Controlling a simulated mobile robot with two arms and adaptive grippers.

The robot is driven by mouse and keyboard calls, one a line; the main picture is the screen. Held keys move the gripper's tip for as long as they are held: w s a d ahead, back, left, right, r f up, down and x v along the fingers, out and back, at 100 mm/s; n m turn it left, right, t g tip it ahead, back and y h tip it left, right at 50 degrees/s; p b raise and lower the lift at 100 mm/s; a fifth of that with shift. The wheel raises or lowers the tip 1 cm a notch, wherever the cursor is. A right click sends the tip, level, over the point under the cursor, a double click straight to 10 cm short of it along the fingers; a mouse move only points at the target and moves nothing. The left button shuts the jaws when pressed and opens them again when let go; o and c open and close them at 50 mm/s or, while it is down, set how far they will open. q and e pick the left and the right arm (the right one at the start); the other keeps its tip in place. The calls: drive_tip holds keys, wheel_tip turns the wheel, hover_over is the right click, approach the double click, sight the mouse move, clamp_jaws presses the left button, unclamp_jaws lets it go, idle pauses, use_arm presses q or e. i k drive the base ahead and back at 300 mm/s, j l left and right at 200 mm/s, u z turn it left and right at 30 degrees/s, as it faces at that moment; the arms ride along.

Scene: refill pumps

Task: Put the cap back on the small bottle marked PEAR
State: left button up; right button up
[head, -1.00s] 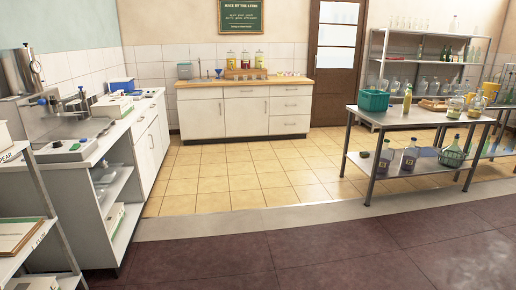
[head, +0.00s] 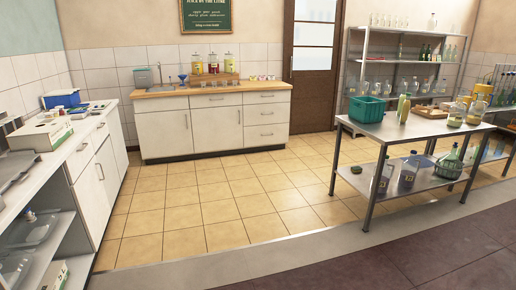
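No small bottle marked PEAR and no loose cap can be made out from here; labels are too small to read. Several bottles stand on the steel table at the right: a slim yellow-green bottle (head: 403,108) and squat jars with yellowish labels (head: 457,113). Large jugs (head: 408,170) stand on its lower shelf. Small jars (head: 255,78) stand in a row on the wooden counter at the back. Neither of my grippers is in view.
The steel table (head: 428,128) carries a teal basket (head: 367,109). A white counter (head: 75,140) with a blue box (head: 62,98) runs along the left. The back cabinet (head: 215,122) stands against the wall. The tiled floor (head: 215,205) between them is clear.

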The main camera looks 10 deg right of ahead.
sight(402, 98)
drive_tip(key=i+l+z, duration=0.15)
drive_tip(key=i+z, duration=0.25)
drive_tip(key=i, duration=0.15)
drive_tip(key=i+z, duration=0.4)
drive_tip(key=i, duration=0.2)
drive_tip(key=i+j+z, duration=0.2)
drive_tip(key=i+z, duration=0.2)
drive_tip(key=i, duration=0.15)
drive_tip(key=i+l+z, duration=0.15)
drive_tip(key=i+z, duration=0.15)
drive_tip(key=i, duration=0.7)
drive_tip(key=i+j+z, duration=0.1)
drive_tip(key=i+z, duration=0.2)
drive_tip(key=i, duration=0.65)
drive_tip(key=i+l+u, duration=0.15)
drive_tip(key=i, duration=0.2)
drive_tip(key=i+u, duration=0.2)
drive_tip(key=i, duration=0.2)
drive_tip(key=i+l+u, duration=0.15)
drive_tip(key=i+l, duration=0.1)
drive_tip(key=i, duration=0.1)
